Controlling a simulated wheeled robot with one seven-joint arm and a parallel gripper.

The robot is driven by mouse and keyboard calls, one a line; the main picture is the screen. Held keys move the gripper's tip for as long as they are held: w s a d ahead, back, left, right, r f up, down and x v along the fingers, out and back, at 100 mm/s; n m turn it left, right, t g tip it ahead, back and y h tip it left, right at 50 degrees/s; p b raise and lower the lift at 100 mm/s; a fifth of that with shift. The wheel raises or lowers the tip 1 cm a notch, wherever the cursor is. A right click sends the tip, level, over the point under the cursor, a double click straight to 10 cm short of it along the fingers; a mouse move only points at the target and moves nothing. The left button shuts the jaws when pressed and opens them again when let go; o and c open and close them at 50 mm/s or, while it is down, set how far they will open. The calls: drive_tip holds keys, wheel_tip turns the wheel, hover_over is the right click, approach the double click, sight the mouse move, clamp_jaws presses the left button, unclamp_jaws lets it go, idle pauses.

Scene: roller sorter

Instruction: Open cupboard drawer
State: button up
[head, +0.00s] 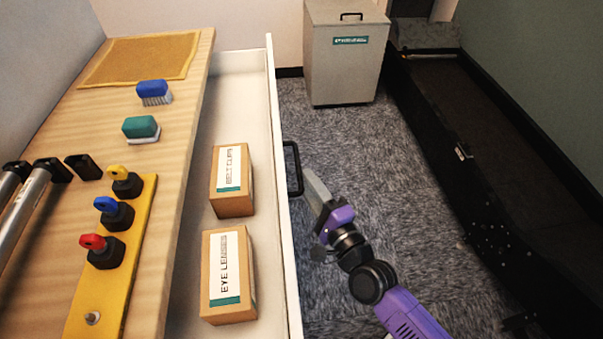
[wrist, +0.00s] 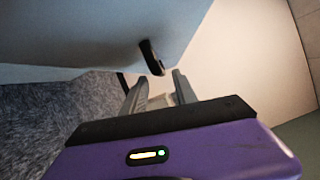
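The cupboard drawer (head: 284,215) is pulled out from under the wooden worktop, with its white front panel standing clear of the cupboard. Its black bar handle (head: 292,168) sits on the outer face of the front. The handle also shows in the wrist view (wrist: 152,58), just beyond the fingertips. My gripper (head: 311,176) is beside the handle, on its right in the head view. In the wrist view the two grey fingers (wrist: 155,82) are apart, with the handle not between them. My gripper is open and empty.
Inside the drawer lie a belt clips box (head: 233,181) and an eye lenses box (head: 229,276). The worktop (head: 175,190) holds brushes and coloured-key switches. A grey bin (head: 345,60) stands at the back. A dark conveyor-like unit (head: 480,130) runs along the right; carpet lies between.

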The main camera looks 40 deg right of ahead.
drive_tip(key=shift+v, duration=1.1)
drive_tip(key=s+a+r+n+g+y+p, duration=0.1)
drive_tip(key=s+a+r+n+p, duration=0.1)
drive_tip(key=s+n, duration=0.5)
drive_tip(key=s+a+r+n+g+y+p, duration=0.1)
drive_tip(key=s+a+r+n, duration=0.4)
drive_tip(key=s, duration=0.5)
drive_tip(key=s+a+r+n+g+y+p, duration=0.1)
drive_tip(key=s+a+r+n+y+p, duration=0.1)
drive_tip(key=s+a+r+n+p, duration=0.2)
drive_tip(key=s+r+n, duration=0.2)
drive_tip(key=s+n, duration=0.2)
drive_tip(key=n, duration=0.2)
drive_tip(key=shift+s+a+r+n+y+p, duration=0.25)
drive_tip(key=shift+s+r+n+y+p, duration=0.05)
drive_tip(key=shift+n+p, duration=0.1)
